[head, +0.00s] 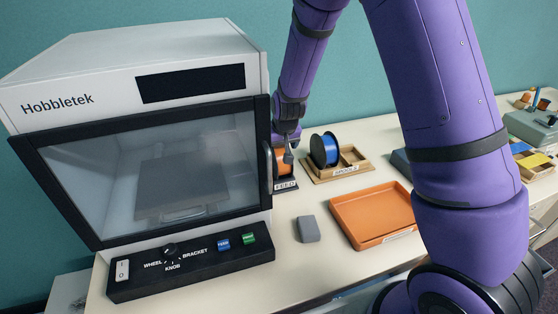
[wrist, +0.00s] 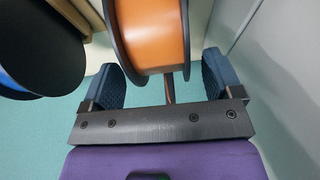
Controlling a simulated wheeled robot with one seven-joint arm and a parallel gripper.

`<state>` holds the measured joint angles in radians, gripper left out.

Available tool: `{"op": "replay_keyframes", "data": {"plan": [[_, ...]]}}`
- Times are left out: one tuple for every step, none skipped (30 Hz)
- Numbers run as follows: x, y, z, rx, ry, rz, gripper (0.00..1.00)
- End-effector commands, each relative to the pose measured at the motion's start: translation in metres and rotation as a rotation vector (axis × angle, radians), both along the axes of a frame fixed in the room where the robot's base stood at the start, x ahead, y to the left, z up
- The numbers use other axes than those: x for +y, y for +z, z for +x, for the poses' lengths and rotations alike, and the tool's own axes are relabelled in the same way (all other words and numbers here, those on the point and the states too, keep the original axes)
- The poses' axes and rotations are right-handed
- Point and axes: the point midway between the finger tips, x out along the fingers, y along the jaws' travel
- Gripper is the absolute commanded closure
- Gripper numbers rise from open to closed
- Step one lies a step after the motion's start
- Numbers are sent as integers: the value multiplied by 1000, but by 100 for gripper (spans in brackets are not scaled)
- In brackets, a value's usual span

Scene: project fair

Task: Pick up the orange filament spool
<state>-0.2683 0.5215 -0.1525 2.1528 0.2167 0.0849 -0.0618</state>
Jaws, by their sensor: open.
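The orange filament spool (head: 282,162) stands upright at the FEED holder (head: 286,186), close to the right side of the printer. In the wrist view the orange spool (wrist: 155,38) shows its orange winding between two dark flanges, with a thin rod below it. My gripper (head: 288,152) is at the spool in the head view and partly covers it. In the wrist view my gripper (wrist: 165,80) is open, with one blue-grey finger on each side of the spool's lower edge.
The white Hobbletek printer (head: 150,160) stands just left of the spool. A blue spool (head: 324,149) sits in a wooden SPOOLS rack (head: 350,172) to the right. An orange tray (head: 372,215) and a grey block (head: 308,229) lie nearer on the table.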

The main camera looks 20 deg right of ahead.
Motion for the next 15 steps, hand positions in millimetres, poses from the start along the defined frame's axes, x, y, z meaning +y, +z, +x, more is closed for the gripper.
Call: {"op": "replay_keyframes", "data": {"plan": [[0, -9, 1, 4, 0, -1, 15], [0, -13, 2, 4, 0, -1, 15], [0, -18, 4, 2, 0, -1, 15], [0, -21, 5, 2, 0, -1, 15], [0, -24, 7, 2, 0, -1, 15], [0, -27, 8, 2, -1, 0, 15], [0, -28, 9, 2, -1, 0, 15], [0, -30, 9, 2, -1, 0, 15], [0, -31, 10, 1, -1, 0, 15], [1, -32, 10, 1, -1, 0, 15], [1, -32, 10, 1, -1, 0, 15], [1, -33, 10, 0, 0, 0, 15], [1, -33, 10, 0, 0, 0, 15], [1, -32, 10, 0, 0, 0, 15], [1, -32, 10, 0, 0, 0, 15]]}}
